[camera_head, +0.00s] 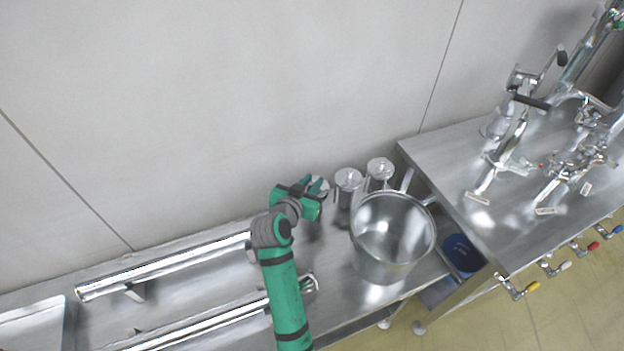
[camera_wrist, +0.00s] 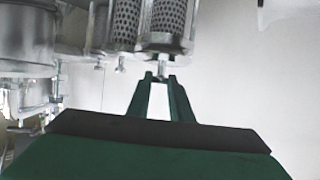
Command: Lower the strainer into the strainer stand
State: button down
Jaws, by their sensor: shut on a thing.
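My gripper (camera_head: 312,197) is at the back of the steel bench. In the wrist view its green fingers (camera_wrist: 162,82) are closed on the small knob at the end of a strainer (camera_wrist: 166,18), a perforated metal cylinder. In the head view the held strainer (camera_head: 321,188) is mostly hidden behind my gripper. A second perforated cylinder (camera_wrist: 124,20) is close beside it in the wrist view. Two similar cylinders with top handles (camera_head: 347,182) (camera_head: 379,170) stand to the right of my gripper. I cannot tell which part is the strainer stand, or how deep the held strainer sits.
A large steel bucket (camera_head: 392,235) stands right of my gripper, near the cylinders. Long steel rails (camera_head: 165,266) lie to the left. A higher bench (camera_head: 470,160) with pipes and valves is on the right. The wall (camera_head: 230,100) is close behind.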

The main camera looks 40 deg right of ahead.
jog(key=shift+f, duration=0.45)
dwell(0.7)
jog(key=c, duration=1.5)
grip_release()
jog(key=shift+s+f, duration=0.1)
jog(key=shift+f, duration=0.05)
jog(key=v, duration=1)
jog(key=shift+s+a+r, duration=0.15)
jog(key=shift+a+r, duration=0.15)
